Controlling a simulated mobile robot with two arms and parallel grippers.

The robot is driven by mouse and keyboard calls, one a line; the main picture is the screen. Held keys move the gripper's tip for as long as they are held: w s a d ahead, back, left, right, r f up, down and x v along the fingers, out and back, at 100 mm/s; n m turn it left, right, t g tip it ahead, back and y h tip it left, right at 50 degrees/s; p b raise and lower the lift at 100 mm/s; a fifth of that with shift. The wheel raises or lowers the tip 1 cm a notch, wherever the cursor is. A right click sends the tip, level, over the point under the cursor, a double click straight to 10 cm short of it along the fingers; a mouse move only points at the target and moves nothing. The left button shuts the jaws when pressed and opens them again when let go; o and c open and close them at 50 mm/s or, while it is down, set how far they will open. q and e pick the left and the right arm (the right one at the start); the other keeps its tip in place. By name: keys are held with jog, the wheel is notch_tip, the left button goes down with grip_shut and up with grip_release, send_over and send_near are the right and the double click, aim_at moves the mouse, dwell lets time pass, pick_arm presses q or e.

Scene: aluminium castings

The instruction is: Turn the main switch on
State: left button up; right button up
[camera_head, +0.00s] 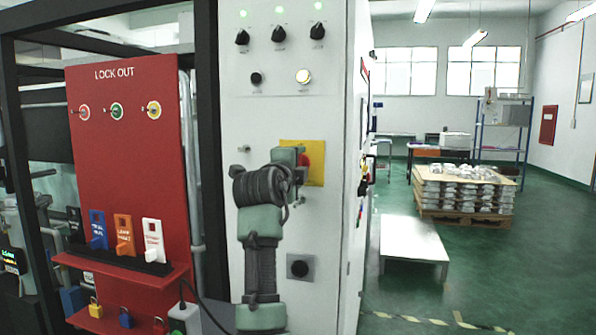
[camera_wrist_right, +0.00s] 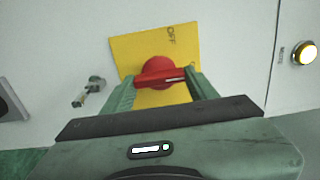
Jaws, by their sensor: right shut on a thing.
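The main switch is a red rotary knob on a yellow plate, on the front of the white cabinet. In the head view the yellow plate (camera_head: 317,150) shows behind my right gripper (camera_head: 301,172), and part of the red knob (camera_head: 304,160) is visible. In the right wrist view the red knob (camera_wrist_right: 157,70) sits on the yellow plate (camera_wrist_right: 128,47), with the letters OFF legible at its edge. My right gripper (camera_wrist_right: 160,80) has its two green fingers on either side of the red handle bar, shut on it. My left gripper is not in view.
Selector knobs (camera_head: 279,34) and a lit button (camera_head: 303,76) are higher on the cabinet (camera_head: 300,110). A red LOCK OUT board (camera_head: 115,180) with padlocks and tags stands left. A low grey platform (camera_head: 412,240) and a pallet of castings (camera_head: 462,190) stand right, with open green floor around.

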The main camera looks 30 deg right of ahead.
jog(key=shift+f, duration=0.2)
jog(key=o, duration=1.3)
jog(key=shift+o, duration=0.3)
jog(key=shift+r, duration=0.1)
jog(key=b+v, duration=0.2)
jog(key=v, duration=0.6)
jog(key=shift+d, duration=0.1)
